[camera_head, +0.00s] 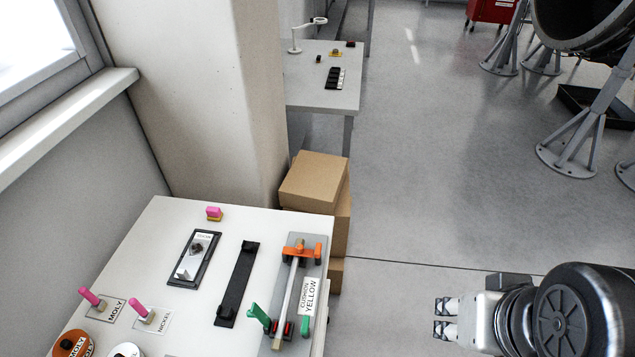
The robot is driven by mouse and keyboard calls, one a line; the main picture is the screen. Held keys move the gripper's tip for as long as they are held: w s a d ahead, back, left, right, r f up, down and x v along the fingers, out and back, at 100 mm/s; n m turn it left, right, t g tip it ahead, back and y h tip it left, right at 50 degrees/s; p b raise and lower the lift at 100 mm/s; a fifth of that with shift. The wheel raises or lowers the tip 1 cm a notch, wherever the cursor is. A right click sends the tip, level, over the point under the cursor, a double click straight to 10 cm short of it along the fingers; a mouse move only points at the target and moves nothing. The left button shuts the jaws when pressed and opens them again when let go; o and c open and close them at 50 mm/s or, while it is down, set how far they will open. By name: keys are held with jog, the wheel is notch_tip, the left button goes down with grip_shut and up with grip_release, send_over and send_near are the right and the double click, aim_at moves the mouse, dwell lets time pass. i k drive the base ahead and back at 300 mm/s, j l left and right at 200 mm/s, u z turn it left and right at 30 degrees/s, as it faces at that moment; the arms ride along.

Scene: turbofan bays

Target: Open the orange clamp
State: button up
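The orange clamp (290,252) sits at the far end of a grey fixture plate (318,262) on the white bench, near its right edge. Its orange parts reach out to both sides of a pale rod (293,285) that runs along the plate. The picture is too small to tell for certain whether the clamp is shut on the rod. At the near end, green clamp handles (259,316) stand apart on either side of the rod, with red parts between. My gripper (439,319) is open and empty, right of the bench over the floor, apart from the clamp.
Left of the plate are a black holder (237,284), a framed panel (194,258) and pink-handled tools (143,309). Cardboard boxes (315,180) stand behind the bench, beside a pillar (205,100).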

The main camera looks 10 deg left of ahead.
aim_at(300, 251)
jog(key=i+u, duration=0.15)
jog(key=u, duration=0.3)
jog(key=i+l+u, duration=0.1)
jog(key=u, duration=0.3)
